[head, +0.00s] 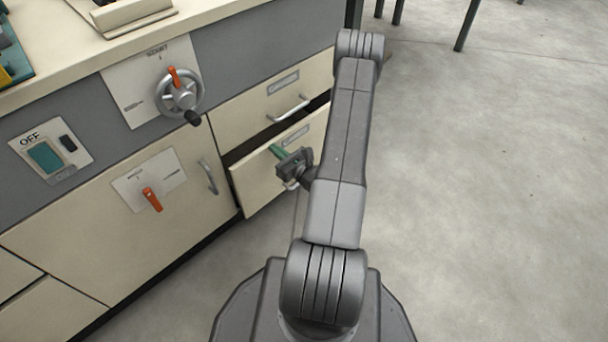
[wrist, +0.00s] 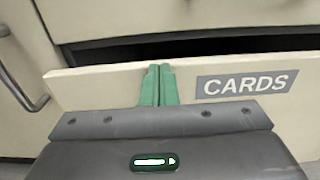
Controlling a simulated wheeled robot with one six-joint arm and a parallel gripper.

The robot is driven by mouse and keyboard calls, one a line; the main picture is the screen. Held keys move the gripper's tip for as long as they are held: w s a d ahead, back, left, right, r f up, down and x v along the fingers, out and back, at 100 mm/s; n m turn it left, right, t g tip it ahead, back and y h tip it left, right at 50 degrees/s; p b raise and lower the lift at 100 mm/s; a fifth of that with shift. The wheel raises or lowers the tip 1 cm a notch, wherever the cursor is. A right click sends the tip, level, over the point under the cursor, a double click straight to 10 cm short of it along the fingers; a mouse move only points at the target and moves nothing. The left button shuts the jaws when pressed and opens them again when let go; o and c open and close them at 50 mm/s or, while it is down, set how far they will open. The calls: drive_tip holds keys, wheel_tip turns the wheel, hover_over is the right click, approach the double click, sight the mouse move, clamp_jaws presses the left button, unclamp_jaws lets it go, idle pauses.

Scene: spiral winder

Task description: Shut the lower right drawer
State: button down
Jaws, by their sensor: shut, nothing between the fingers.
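The lower right drawer (head: 255,182) stands partly open in the cream cabinet front, with a dark gap above its front panel. In the wrist view, its front panel (wrist: 100,88) carries a grey label reading CARDS (wrist: 247,84). My gripper (head: 277,151) is at the drawer front, and its green fingers are shut together with nothing between them. In the wrist view, the fingertips (wrist: 158,70) reach the panel's top edge, left of the label. I cannot tell whether they touch it.
The closed upper drawer (head: 270,105) with its bar handle (head: 289,109) sits just above. To the left are a cabinet door handle (head: 208,177), an orange lever (head: 152,199) and a crank wheel (head: 179,97). The floor to the right is clear.

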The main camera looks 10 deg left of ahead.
sight(267, 143)
drive_tip(key=x, duration=0.4)
drive_tip(key=shift+w+a, duration=0.2)
drive_tip(key=shift+a, duration=0.05)
drive_tip(key=shift+w+a+r+b, duration=0.15)
drive_tip(key=shift+w+b, duration=0.1)
drive_tip(key=shift+b, duration=0.05)
drive_tip(key=shift+w, duration=0.1)
